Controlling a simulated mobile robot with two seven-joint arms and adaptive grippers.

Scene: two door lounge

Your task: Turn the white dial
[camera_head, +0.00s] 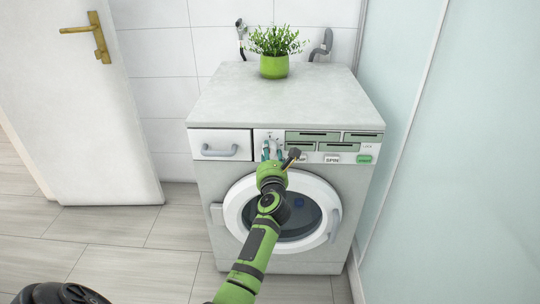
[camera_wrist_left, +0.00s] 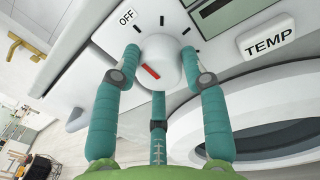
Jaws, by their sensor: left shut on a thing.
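The white dial (camera_wrist_left: 162,62) shows in the left wrist view on the washing machine's control panel, with a red mark on its face. The red mark points away from the OFF label (camera_wrist_left: 127,17). My left gripper (camera_wrist_left: 160,68) is shut on the dial, with teal fingers on both sides of it and a third finger below. In the head view my left gripper (camera_head: 271,152) reaches the panel of the washing machine (camera_head: 225,180) and mostly hides the dial. My right gripper is not in view.
A TEMP button (camera_wrist_left: 268,40) sits right of the dial, near the round door (camera_head: 240,205). A drawer with a grey handle (camera_head: 219,151) is left of it. A potted plant (camera_head: 274,66) stands on top. A glass panel (camera_head: 450,170) stands close on the right; a white door (camera_head: 90,120) is left.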

